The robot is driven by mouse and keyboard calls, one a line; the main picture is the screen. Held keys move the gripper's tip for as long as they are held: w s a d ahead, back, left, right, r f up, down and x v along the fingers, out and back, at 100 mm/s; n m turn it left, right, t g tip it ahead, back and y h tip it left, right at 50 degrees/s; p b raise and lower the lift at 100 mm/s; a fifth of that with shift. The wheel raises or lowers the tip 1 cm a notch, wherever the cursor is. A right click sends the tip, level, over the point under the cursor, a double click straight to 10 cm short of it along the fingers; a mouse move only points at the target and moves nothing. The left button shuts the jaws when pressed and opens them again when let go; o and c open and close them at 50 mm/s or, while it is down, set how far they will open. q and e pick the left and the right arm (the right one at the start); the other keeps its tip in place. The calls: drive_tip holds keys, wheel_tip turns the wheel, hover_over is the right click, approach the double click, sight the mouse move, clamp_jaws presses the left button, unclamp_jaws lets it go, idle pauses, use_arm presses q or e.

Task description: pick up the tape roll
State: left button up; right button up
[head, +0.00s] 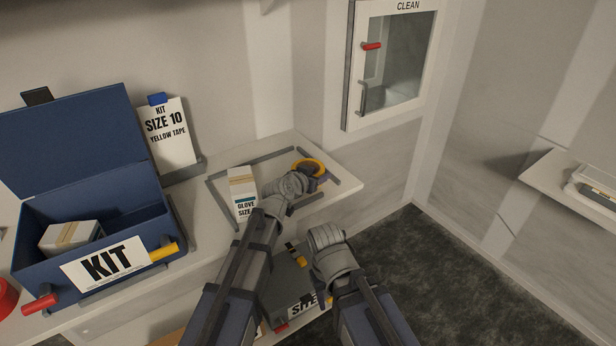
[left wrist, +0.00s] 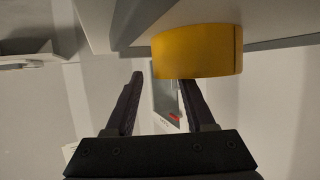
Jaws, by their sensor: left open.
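The yellow tape roll (head: 297,165) lies at the right end of the bench, near a grey-marked corner. In the left wrist view the yellow tape roll (left wrist: 198,52) is close, at the top. My left gripper (head: 313,172) is open at the roll. In the left wrist view the left gripper (left wrist: 160,80) has its left finger clear beside the roll; the right fingertip is hidden by the roll, and contact cannot be told. My right arm is low in front of the bench; its fingers are not clear.
A white glove box (head: 242,190) stands left of my left gripper. An open blue kit box (head: 55,240) holds a white box (head: 72,235). A size card (head: 168,135) stands behind. A grey case (head: 290,285) is below. A wall hatch (head: 349,80) is behind right.

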use_arm(q)
drive_tip(key=shift+c, duration=0.3)
drive_tip(key=shift+s, duration=0.1)
clamp_jaws()
